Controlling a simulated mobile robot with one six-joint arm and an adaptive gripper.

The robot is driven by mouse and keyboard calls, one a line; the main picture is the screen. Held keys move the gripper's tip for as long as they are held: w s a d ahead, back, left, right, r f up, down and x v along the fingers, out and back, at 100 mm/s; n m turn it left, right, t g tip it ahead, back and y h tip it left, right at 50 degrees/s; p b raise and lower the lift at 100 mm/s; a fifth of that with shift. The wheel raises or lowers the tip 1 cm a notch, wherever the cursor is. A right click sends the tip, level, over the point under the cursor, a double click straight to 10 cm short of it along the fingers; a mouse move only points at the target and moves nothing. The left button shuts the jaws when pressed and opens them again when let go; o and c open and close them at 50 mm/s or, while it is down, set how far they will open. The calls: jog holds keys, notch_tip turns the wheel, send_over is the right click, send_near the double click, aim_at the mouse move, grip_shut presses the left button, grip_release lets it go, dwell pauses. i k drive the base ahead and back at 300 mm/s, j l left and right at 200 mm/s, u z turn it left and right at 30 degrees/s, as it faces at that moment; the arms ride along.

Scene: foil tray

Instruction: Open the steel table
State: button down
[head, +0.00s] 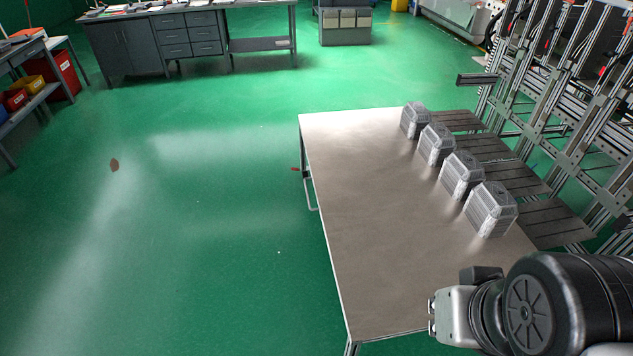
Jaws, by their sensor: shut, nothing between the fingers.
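The steel table (365,220) stands right of centre in the head view, with a bare brown-grey metal top. On its left side is a pale bar handle (311,197), with a small red-tipped part (296,169) just above it. Most of that side is hidden below the top's edge. My gripper (432,315) shows at the lower right, over the table's near right part, pointing left. It is shut and holds nothing. It is well apart from the handle, to the right of it and nearer the camera.
Several ribbed foil-like trays (490,209) stand in a row on the table's right side. Slatted dark shelves (545,222) and a metal frame (560,130) adjoin that side. The green floor (200,230) left of the table is open. A grey workbench (190,35) stands at the back left.

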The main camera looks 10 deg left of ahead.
aim_at(396, 236)
jog(key=k+j, duration=0.1)
jog(key=j, duration=0.85)
jog(key=k+j, duration=0.15)
jog(key=j, duration=0.35)
jog(key=i+j+z, duration=0.1)
jog(key=i+j, duration=0.25)
jog(key=i+j+z, duration=0.1)
jog(key=i+j, duration=0.25)
jog(key=j, duration=0.2)
jog(key=i+j+z, duration=0.1)
jog(key=i+j, duration=0.25)
jog(key=i+l+z, duration=0.15)
jog(key=i, duration=0.45)
jog(key=i+l+z, duration=0.15)
jog(key=i, duration=0.45)
jog(key=l, duration=0.15)
